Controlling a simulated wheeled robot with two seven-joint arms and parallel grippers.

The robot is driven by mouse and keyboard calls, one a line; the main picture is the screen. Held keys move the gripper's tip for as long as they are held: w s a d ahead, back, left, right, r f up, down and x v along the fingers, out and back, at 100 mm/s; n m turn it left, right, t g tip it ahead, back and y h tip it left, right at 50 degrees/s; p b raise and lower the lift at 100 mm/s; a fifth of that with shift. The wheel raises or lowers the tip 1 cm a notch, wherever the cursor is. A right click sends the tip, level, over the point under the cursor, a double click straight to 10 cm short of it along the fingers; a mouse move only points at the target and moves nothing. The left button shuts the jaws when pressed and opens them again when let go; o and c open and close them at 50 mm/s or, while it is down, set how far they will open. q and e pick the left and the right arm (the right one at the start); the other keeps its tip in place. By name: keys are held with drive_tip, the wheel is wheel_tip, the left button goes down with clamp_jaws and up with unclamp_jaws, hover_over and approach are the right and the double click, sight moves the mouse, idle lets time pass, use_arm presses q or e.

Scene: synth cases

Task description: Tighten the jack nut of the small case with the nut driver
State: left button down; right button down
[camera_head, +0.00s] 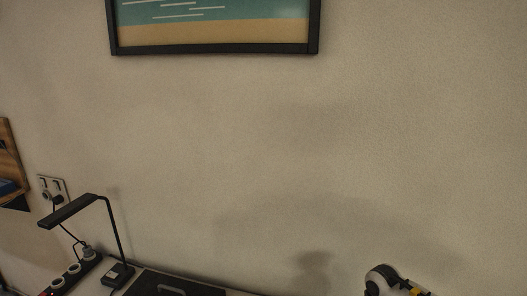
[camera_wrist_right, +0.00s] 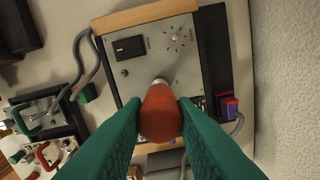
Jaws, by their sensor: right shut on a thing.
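In the right wrist view my right gripper (camera_wrist_right: 159,108), with green fingers, is shut on the orange-red handle of the nut driver (camera_wrist_right: 160,122). The driver points away from the camera, toward a grey-panelled case (camera_wrist_right: 188,68) with wooden ends. A pale round part shows just beyond the handle, over the panel. The jack nut is hidden or too small to make out, and I cannot tell whether the driver touches the panel. My left gripper is in neither view.
Grey cables (camera_wrist_right: 79,60) and other devices with red and green handles (camera_wrist_right: 42,118) lie left of the case. A red-and-blue block (camera_wrist_right: 229,106) is at its right. The head view shows mostly wall, a framed picture (camera_head: 114,30), a desk lamp (camera_head: 70,211) and a socket strip (camera_head: 73,269).

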drive_tip(key=c, duration=1.1)
unclamp_jaws()
